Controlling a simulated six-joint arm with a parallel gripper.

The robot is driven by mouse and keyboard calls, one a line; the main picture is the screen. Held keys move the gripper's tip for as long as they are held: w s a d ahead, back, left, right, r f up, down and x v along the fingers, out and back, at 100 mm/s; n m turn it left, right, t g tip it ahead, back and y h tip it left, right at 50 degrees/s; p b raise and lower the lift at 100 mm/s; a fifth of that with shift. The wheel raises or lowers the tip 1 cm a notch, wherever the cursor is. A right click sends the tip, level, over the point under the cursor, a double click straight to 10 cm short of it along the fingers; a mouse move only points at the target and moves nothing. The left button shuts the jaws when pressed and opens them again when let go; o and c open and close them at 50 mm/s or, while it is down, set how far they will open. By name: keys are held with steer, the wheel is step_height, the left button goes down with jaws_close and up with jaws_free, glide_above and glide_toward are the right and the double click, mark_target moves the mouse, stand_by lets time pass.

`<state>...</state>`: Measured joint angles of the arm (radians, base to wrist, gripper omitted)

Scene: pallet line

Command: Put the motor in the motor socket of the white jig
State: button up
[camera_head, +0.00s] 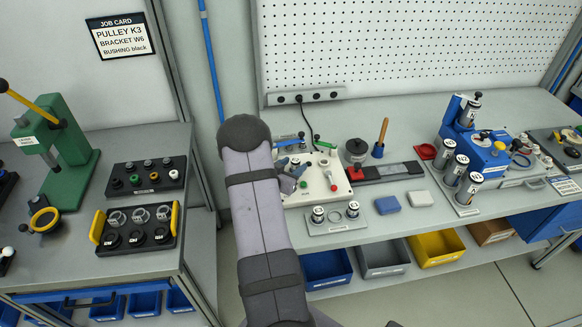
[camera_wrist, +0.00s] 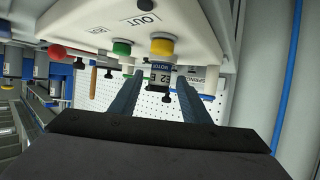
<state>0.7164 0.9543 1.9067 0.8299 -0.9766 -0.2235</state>
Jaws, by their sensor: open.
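The white jig (camera_head: 296,199) stands on the bench just right of my arm. In the wrist view it appears upside down along the top (camera_wrist: 205,18), with an "OUT" label. A motor with a printed label (camera_wrist: 160,74) projects from a yellow collar (camera_wrist: 162,47) on the jig and looks upright to its face. How deep it sits there I cannot tell. My gripper (camera_wrist: 160,88) is open, with one finger on each side of the motor; contact is not visible. In the head view my gripper (camera_head: 291,172) is at the jig's left part, and the motor is not clearly seen.
A green part (camera_wrist: 122,47) and a red knob (camera_wrist: 57,50) are beside the collar. A small tray (camera_head: 335,226) with labelled cylinders lies in front of the jig. Blue (camera_head: 387,205) and white (camera_head: 419,199) blocks lie right. A rack (camera_head: 458,200) holds more cylinders.

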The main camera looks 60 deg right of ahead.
steer(key=shift+r, duration=0.15)
steer(key=shift+a, duration=0.1)
steer(key=b+v, duration=0.2)
steer(key=v, duration=0.9)
steer(key=shift+a+r, duration=0.2)
steer(key=shift+a, duration=0.15)
steer(key=shift+s, duration=0.15)
